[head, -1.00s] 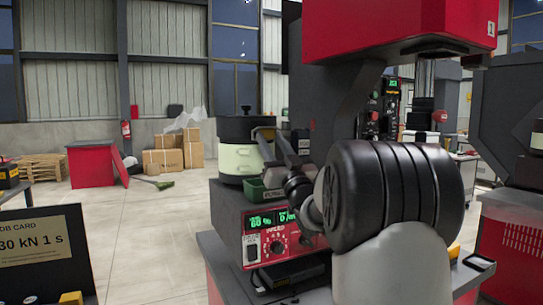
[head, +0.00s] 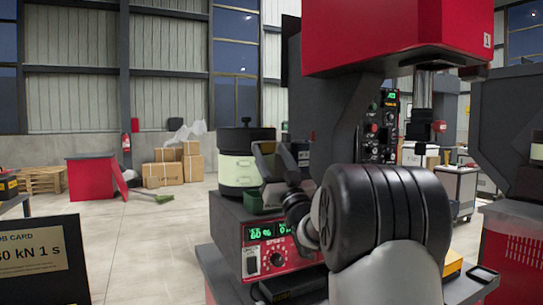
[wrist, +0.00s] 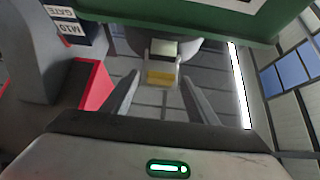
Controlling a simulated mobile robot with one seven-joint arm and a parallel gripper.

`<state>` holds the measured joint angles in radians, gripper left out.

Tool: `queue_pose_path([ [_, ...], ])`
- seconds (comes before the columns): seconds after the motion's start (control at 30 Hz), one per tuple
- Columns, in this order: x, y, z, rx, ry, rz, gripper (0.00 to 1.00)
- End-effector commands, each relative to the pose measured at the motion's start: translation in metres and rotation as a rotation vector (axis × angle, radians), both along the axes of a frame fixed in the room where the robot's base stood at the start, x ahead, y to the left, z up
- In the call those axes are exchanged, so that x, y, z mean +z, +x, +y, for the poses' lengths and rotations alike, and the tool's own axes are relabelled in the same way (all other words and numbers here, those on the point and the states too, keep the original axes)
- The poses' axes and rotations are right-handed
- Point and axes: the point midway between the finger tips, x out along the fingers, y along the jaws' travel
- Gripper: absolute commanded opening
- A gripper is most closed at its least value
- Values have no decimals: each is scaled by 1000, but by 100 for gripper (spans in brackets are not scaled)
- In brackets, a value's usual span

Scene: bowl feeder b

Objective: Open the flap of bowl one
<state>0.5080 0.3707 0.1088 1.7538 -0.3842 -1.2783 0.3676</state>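The bowl feeder (head: 237,165) is a cream drum with dark bands and a dark lid, standing on a grey-red control box (head: 270,245). My gripper (head: 258,152) is at its right side, above a small green tray (head: 254,202). In the wrist view my two fingers (wrist: 160,88) are spread apart with a gap between them. A small cream-and-yellow block (wrist: 162,66) shows beyond and between the fingertips, apparently untouched; I cannot tell whether it is the flap. A green surface (wrist: 215,22) crosses the top of that view.
A red press (head: 395,35) stands close on the right, behind my arm. A label with "GATE" (wrist: 65,22) is at upper left in the wrist view. A job card (head: 35,255) stands at lower left. Cartons (head: 170,168) are far back. The floor at left is mostly clear.

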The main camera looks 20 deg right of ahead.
Motion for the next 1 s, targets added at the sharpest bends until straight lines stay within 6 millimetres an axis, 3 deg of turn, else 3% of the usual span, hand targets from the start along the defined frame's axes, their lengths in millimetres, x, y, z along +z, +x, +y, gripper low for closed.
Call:
queue_pose_path([
  [0.17,-1,-1,0,0,0,0,53],
  [0.33,-11,-14,-1,-1,1,1,53],
  [0.8,-80,-101,-4,-2,1,3,53],
  [1.0,-100,-127,-5,-1,1,2,53],
])
